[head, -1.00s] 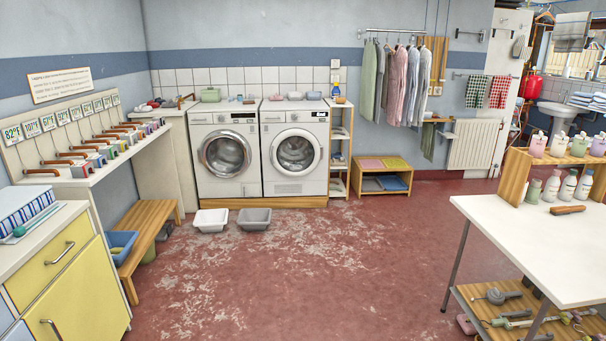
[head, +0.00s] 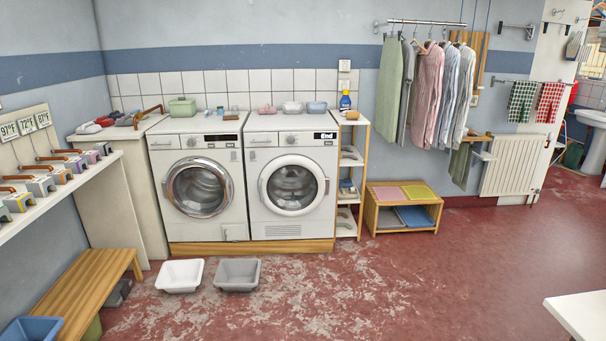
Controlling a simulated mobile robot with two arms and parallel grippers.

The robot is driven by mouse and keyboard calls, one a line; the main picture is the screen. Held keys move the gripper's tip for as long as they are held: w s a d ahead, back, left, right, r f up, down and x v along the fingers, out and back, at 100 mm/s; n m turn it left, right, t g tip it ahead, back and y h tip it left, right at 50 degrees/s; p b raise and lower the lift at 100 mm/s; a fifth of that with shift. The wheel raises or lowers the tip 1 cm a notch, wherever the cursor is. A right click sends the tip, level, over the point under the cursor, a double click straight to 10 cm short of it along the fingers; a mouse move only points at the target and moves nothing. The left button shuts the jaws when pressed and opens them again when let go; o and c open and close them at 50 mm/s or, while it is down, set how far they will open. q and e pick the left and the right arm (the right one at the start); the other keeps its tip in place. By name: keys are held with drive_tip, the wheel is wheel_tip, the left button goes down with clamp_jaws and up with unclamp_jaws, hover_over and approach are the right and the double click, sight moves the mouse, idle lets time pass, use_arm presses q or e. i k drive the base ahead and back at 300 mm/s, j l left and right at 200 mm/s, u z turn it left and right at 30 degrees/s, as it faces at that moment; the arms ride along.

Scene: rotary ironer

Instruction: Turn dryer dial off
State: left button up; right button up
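Two white front-loading machines stand side by side against the back wall. The right machine (head: 292,220) has a white door ring and a small lit display (head: 325,135) that reads "End"; it looks like the dryer. A small round dial (head: 290,139) sits on its panel, left of the display; its pointer is too small to read. The left machine (head: 204,226) has a chrome door ring, a dark display (head: 220,138) and its own dial (head: 191,141). Both doors are closed. Neither of my grippers is in view.
A white tub (head: 181,288) and a grey tub (head: 237,286) lie on the floor before the left machine. A wooden bench (head: 92,285) stands at left. A narrow shelf (head: 350,185) and a low wooden stand (head: 404,222) are at right. Open red floor lies before the right machine.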

sight(290, 139)
drive_tip(key=i, duration=1)
drive_tip(key=i+u, duration=0.1)
drive_tip(key=i, duration=0.95)
drive_tip(key=i+l, duration=0.2)
drive_tip(key=i, duration=0.8)
